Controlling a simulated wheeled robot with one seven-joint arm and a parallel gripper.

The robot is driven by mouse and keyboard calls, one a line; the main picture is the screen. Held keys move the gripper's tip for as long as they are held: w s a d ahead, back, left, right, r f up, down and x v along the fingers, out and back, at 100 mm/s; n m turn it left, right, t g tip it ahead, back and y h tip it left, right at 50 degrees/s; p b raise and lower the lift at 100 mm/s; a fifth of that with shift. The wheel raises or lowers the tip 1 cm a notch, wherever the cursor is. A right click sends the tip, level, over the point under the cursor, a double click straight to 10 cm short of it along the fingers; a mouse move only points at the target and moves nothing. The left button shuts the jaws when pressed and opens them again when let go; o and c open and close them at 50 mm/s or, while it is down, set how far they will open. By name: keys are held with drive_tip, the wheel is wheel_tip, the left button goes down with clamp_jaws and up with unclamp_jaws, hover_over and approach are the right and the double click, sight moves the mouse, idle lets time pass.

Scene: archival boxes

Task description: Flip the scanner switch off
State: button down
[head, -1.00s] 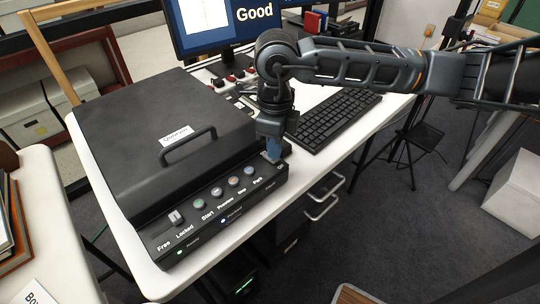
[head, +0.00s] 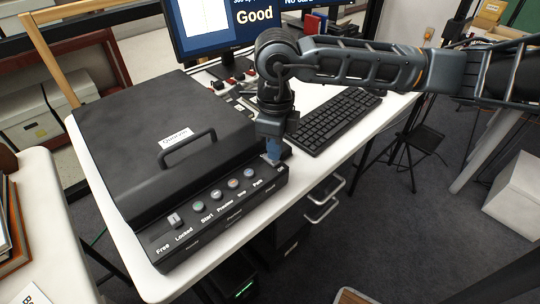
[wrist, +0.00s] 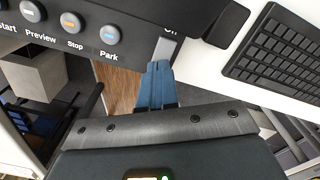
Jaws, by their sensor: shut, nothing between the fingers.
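The scanner (head: 165,140) is a large black box with a handled lid, on the white desk. The scanner switch (wrist: 165,48) shows in the wrist view as a grey lever at the panel's right end, right of the Park button (wrist: 109,35). Its label is partly cut off. My gripper (head: 272,160) is shut and empty, pointing down at that corner. In the wrist view its blue fingertips (wrist: 157,68) are at the lever's lower end; contact is unclear. The front indicator lights look dark.
A black keyboard (head: 332,118) lies right of the scanner on the white desk (head: 130,248). A monitor (head: 215,28) reading "Good" stands behind. A black object (wrist: 227,22) sits between switch and keyboard.

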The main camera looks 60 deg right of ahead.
drive_tip(key=shift+r+p, duration=1)
drive_tip(key=shift+r, duration=1.85)
